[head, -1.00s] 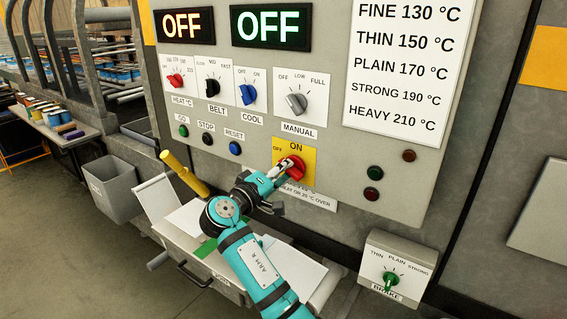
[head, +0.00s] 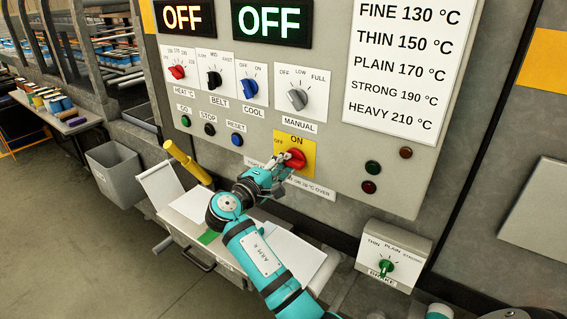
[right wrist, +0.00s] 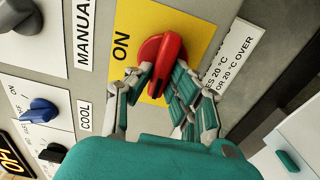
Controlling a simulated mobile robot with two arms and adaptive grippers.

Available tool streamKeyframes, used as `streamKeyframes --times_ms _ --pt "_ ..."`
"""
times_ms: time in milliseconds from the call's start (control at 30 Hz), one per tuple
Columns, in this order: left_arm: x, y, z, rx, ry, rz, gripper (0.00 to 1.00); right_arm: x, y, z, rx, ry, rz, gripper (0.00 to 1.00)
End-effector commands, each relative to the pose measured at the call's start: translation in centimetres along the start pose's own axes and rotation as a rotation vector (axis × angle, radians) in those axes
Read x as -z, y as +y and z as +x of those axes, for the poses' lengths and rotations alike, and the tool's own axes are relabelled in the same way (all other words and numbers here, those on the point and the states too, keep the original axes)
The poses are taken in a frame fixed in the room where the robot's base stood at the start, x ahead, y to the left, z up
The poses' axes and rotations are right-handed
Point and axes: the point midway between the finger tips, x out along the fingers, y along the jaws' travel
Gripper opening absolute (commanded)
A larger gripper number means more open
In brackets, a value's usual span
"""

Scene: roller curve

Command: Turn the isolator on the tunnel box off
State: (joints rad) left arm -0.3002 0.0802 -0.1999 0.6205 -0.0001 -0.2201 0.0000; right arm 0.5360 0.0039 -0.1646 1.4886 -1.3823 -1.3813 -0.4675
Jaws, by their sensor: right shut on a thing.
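The isolator is a red rotary knob (head: 295,159) on a yellow plate (head: 308,150) marked ON at the top and OFF at the left, low on the grey tunnel box panel. My right gripper (head: 281,161) reaches it from the lower left and is shut on it. In the right wrist view the red handle (right wrist: 166,60) stands between the two fingers of my right gripper (right wrist: 158,88). There the handle runs roughly parallel to the plate's ON edge, slightly slanted. The OFF mark is hidden in that view. My left gripper is not in view.
Above are the red heat knob (head: 177,72), black belt knob (head: 214,79), blue cool knob (head: 249,88) and grey manual knob (head: 297,98). Both displays read OFF. A brake box (head: 393,256) sits lower right, and a yellow handle (head: 187,161) sticks out at left.

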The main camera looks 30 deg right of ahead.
Motion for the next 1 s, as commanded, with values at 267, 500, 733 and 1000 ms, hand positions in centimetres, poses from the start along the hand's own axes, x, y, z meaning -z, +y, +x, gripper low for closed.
streamKeyframes --times_ms 267,500,733,1000 --pt "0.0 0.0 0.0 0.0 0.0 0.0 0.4 0.1 0.0 0.0 -0.001 0.002 -0.006 0.0" --pt "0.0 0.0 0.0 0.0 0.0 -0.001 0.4 0.0 0.0 0.0 -0.001 0.001 -0.004 0.4" --pt "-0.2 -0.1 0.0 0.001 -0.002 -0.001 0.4 0.0 0.0 -0.2 0.0 0.001 -0.003 0.4" --pt "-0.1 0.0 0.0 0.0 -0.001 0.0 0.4 0.1 -0.1 -4.1 0.003 0.005 -0.002 0.4"
